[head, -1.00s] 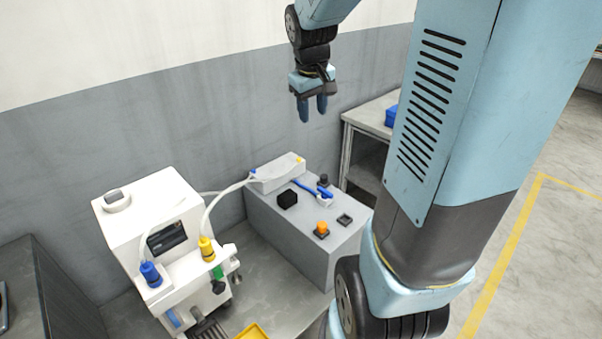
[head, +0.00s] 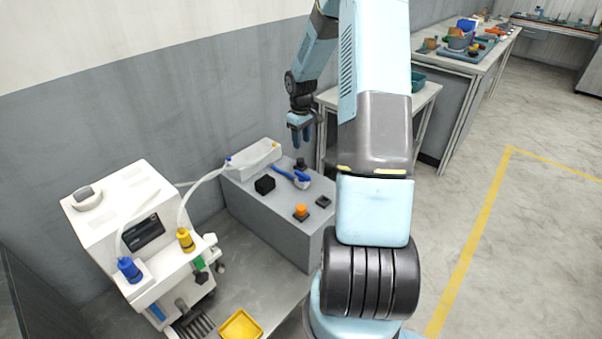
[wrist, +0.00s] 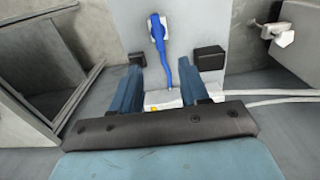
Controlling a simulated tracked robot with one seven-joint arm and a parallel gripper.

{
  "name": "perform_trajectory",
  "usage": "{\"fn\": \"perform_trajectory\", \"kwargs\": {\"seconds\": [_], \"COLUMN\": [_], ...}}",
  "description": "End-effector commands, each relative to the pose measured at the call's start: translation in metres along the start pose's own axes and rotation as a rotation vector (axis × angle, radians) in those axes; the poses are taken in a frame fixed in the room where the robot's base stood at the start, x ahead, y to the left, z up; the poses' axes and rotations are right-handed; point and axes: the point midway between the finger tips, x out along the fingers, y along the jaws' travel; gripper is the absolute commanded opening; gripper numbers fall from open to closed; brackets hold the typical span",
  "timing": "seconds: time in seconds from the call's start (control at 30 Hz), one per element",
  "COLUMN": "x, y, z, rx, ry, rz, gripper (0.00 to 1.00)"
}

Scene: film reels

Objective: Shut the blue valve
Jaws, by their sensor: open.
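The blue valve (head: 284,172) has a long blue lever and a white body, and is mounted on top of a grey box (head: 267,224). In the wrist view the blue lever (wrist: 161,42) runs from its thick end down toward a white block, and its narrow end shows in the gap between my fingers. My gripper (head: 301,143) is open and empty, pointing down above the back of the grey box. It also shows in the wrist view (wrist: 160,82). It appears apart from the lever; the exact height gap is hard to tell.
The box also carries a black cube (head: 265,184), an orange knob (head: 301,210) and a white block (head: 254,155) with hoses. A white machine (head: 125,205) with blue and yellow caps stands left. A yellow tray (head: 240,328) lies in front. The wall is behind.

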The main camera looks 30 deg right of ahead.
Motion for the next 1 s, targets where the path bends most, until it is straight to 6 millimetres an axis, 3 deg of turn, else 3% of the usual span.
{"fn": "perform_trajectory", "kwargs": {"seconds": [0.37,1.0], "x": [0.037,0.141], "y": [0.007,0.004], "z": [-0.002,-0.002], "rx": [-0.01,-0.011], "ry": [-0.002,-0.002], "rz": [-0.022,-0.021], "gripper": [0.45,0.45]}}
